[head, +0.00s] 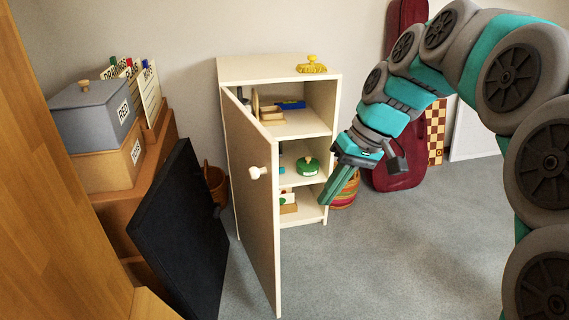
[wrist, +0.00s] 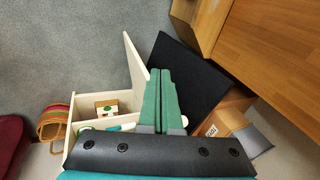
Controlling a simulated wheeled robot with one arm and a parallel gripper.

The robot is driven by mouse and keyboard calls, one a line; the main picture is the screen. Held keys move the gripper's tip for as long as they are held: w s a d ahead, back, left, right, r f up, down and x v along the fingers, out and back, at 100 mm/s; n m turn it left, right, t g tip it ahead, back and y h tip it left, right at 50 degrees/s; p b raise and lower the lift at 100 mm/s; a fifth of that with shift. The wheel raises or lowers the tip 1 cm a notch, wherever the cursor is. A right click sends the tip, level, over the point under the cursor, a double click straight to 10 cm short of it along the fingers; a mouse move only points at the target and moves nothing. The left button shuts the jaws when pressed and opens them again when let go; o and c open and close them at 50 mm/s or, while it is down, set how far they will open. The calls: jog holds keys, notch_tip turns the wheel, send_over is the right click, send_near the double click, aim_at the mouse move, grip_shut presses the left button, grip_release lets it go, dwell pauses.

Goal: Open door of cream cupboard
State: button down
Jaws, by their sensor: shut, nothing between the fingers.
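The cream cupboard (head: 275,68) stands against the back wall in the head view, with shelves of small things showing inside. Its door (head: 251,190) is hinged at the left and stands wide open toward me, with a round cream knob (head: 257,173) on its face. The door's edge also shows in the wrist view (wrist: 134,62). My gripper (head: 328,200) is in front of the cupboard's right side, to the right of the door and apart from the knob. Its green fingers are shut together and empty in the wrist view (wrist: 160,75).
A black panel (head: 180,235) leans left of the door. A brown unit with boxes (head: 95,115) stands at far left. A dark red case (head: 395,165) and a striped basket (head: 345,193) are at right. Grey floor (head: 390,260) is clear in front.

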jog(key=w+r+n+t+y, duration=0.1)
jog(key=w+r+n+y, duration=0.3)
jog(key=w, duration=1.1)
jog(key=a+f+m+h, duration=0.1)
jog(key=a+f, duration=0.6)
jog(key=a, duration=0.1)
jog(key=shift+s+a+h, duration=0.2)
jog(key=shift+a+h, duration=0.1)
jog(key=shift+a, duration=0.1)
jog(key=s+a+m+t, duration=0.1)
jog(key=s+a, duration=0.2)
jog(key=a, duration=0.5)
jog(key=s+a+m+t+p, duration=0.1)
jog(key=s+a+m, duration=0.1)
jog(key=a, duration=0.7)
jog(key=shift+s+m+h, duration=0.3)
jog(key=shift+s, duration=0.6)
